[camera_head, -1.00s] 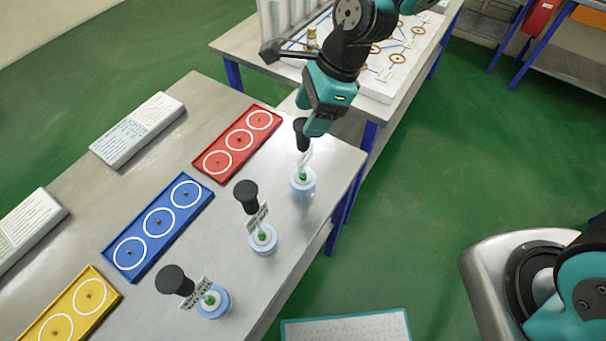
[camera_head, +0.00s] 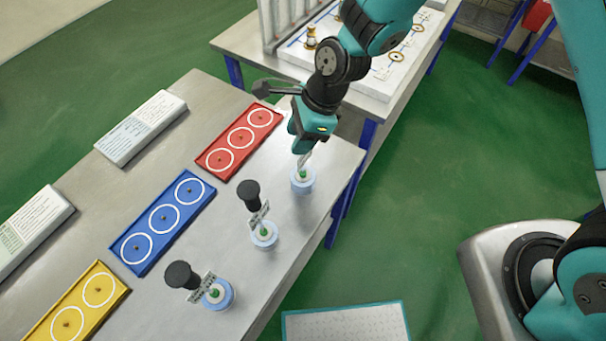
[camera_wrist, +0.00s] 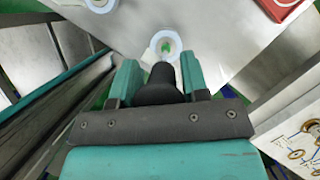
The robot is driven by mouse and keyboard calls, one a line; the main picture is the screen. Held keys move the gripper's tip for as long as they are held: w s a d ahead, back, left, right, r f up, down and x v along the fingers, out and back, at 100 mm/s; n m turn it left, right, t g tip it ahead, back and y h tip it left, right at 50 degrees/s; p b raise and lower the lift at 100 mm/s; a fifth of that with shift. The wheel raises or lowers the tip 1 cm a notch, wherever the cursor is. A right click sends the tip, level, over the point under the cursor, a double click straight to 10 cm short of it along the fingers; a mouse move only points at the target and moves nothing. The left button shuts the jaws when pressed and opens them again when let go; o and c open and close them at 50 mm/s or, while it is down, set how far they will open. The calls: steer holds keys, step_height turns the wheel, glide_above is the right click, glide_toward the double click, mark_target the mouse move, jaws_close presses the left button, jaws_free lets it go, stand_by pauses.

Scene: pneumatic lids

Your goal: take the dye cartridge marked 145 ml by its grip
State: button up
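Three dye cartridges stand on the metal table, each with a pale blue body, a green centre, a white tag and a black grip. They are the near one (camera_head: 218,296), the middle one (camera_head: 264,236) and the far one (camera_head: 303,182). The tag markings are too small to read, so I cannot tell which says 145 ml. My gripper (camera_head: 303,147) is over the far cartridge, pointing down. In the wrist view the black grip (camera_wrist: 160,84) lies between my two fingers, which look open around it. The far cartridge's body (camera_wrist: 165,47) shows beyond; its tag is mostly hidden.
Red (camera_head: 203,162), blue (camera_head: 117,247) and yellow (camera_head: 124,292) trays with ringed places lie left of the cartridges. Two printed boards lie farther left. A second table (camera_head: 229,44) with a white board stands behind my arm. The table's right edge is close to the cartridges.

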steer(key=shift+c, duration=1)
steer(key=shift+r, duration=0.1)
step_height(320, 180, up, 20)
steer(key=b, duration=0.3)
step_height(320, 180, up, 5)
steer(key=p, duration=0.5)
steer(key=shift+p, duration=0.4)
